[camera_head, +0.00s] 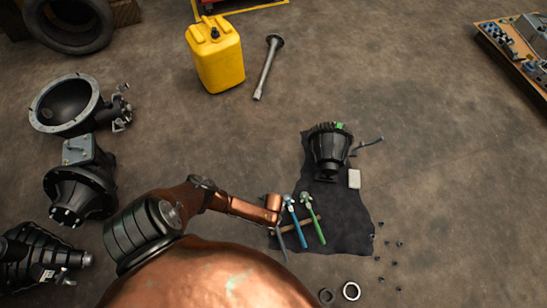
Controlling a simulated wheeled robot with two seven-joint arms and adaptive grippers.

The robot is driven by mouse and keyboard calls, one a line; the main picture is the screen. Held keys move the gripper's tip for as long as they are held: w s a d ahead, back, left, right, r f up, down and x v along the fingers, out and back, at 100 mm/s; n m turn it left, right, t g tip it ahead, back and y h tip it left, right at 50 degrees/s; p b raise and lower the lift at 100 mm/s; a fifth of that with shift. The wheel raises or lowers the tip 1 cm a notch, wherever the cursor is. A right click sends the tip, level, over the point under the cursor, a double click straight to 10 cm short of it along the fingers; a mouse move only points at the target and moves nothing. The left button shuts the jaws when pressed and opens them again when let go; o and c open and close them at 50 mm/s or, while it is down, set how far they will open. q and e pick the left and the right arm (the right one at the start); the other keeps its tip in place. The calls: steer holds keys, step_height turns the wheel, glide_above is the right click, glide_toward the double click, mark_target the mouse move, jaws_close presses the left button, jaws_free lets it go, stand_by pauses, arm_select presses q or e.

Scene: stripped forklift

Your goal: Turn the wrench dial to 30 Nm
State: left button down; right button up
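Several wrench-like tools lie side by side on a dark cloth (347,222) on the floor. One has a blue handle (299,233), one a green handle (316,226), and a grey-blue one (282,240) lies at their left. A thin brown strip crosses them. Which is the wrench with the dial, and any dial setting, is too small to tell. My copper-coloured arm comes in from the left and its visible end is close to the left of the tools. I can make out no gripper fingers on it. My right gripper does not show.
A black ribbed part (328,150) and a pale block (354,179) rest on the cloth. A yellow canister (217,62) and metal shaft (267,70) are farther back. Black housings (80,190) line the left. The right floor is mostly clear.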

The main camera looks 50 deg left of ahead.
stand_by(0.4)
arm_select(q)
steer(key=c, duration=1.7)
jaws_free()
step_height(320, 180, up, 12)
